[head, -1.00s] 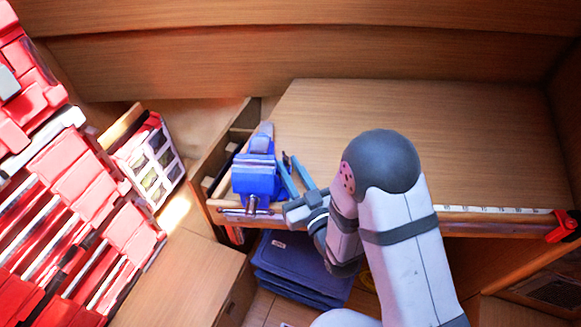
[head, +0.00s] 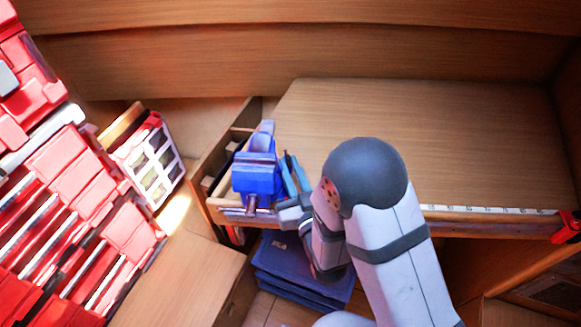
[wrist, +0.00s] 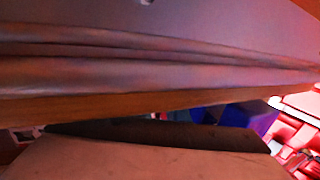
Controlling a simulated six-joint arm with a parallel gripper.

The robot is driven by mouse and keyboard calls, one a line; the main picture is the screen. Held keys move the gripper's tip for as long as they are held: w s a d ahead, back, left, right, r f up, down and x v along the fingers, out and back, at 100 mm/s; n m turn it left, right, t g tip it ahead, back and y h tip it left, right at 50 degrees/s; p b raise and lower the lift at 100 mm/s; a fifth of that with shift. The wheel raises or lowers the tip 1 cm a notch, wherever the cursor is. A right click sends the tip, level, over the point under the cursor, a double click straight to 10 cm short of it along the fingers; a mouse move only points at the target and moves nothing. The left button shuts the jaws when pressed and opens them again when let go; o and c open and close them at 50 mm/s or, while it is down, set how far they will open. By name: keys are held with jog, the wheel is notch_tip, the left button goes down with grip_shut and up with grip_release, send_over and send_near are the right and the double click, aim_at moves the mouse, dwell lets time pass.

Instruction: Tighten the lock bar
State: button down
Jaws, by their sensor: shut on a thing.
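A blue bench vise (head: 257,178) is at the left front corner of the wooden bench. Its metal lock bar (head: 251,205) is at the vise's front, just over the bench edge. My gripper (head: 279,208) is at the bench's front edge, right beside the vise, pointing left toward the bar. It is shut on what appears to be the lock bar; its fingertips are small and the contact is hard to see. In the wrist view, a large pale surface and a dark strip fill the bottom, and the bar cannot be made out.
Blue-handled tools (head: 293,176) stand right of the vise. The bench top (head: 430,140) is otherwise clear, with a ruler strip (head: 490,210) and red clamp (head: 566,227) at its front. Blue folded items (head: 290,272) lie below. Red boxes (head: 70,165) fill the left.

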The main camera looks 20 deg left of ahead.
jog(key=c, duration=2)
grip_release()
jog(key=shift+r+b, duration=0.7)
jog(key=shift+r, duration=4.3)
